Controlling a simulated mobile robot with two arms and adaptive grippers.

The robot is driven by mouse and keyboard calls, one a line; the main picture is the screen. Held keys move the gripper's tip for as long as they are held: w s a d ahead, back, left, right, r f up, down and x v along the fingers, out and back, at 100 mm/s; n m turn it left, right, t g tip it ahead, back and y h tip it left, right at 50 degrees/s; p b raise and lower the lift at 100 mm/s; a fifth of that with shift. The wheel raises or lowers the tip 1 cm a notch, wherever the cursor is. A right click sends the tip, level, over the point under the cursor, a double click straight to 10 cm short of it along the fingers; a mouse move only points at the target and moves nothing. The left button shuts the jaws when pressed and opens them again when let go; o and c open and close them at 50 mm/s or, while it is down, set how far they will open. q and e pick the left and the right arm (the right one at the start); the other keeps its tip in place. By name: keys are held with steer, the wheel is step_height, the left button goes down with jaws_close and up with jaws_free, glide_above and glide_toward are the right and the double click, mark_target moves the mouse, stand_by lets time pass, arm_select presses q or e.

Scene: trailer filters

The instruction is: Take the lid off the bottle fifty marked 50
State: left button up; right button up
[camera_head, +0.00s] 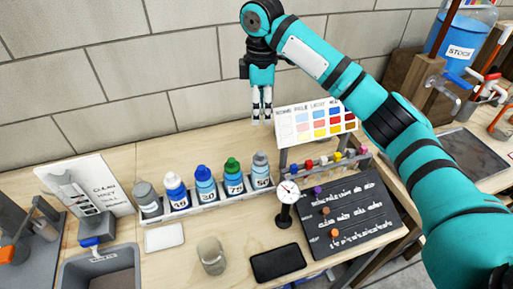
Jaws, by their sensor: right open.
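Several capped bottles stand upright in a row in a pale rack (215,205) on the wooden bench. The rightmost bottle (262,183) has a grey lid (260,158) and a small label that seems to read 50. The lid sits on the bottle. Beside it stands a green-lidded bottle (233,184) that seems marked 75, then a blue-lidded bottle (206,190). My right gripper (262,118) is open and empty, pointing down in front of the wall, above the grey lid in the picture and apart from it. My left gripper is out of view.
A colour chart (316,122) and small coloured pegs stand right of the rack. A round dial on a stand (286,195) is close to the rightmost bottle.

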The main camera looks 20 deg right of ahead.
steer(key=r, duration=0.1)
steer(key=p, duration=0.3)
glide_above(260, 153)
steer(key=f, duration=1.1)
steer(key=shift+w+d, duration=0.2)
steer(key=shift+d, duration=0.1)
steer(key=shift+f, duration=0.45)
steer(key=f+p, duration=0.1)
steer(key=f, duration=0.3)
steer(key=shift+s+a+f+p, duration=0.2)
steer(key=shift+p, duration=0.2)
steer(key=shift+f, duration=0.15)
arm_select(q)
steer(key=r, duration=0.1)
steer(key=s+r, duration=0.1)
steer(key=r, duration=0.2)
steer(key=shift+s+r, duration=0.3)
arm_select(e)
steer(key=c, duration=0.8)
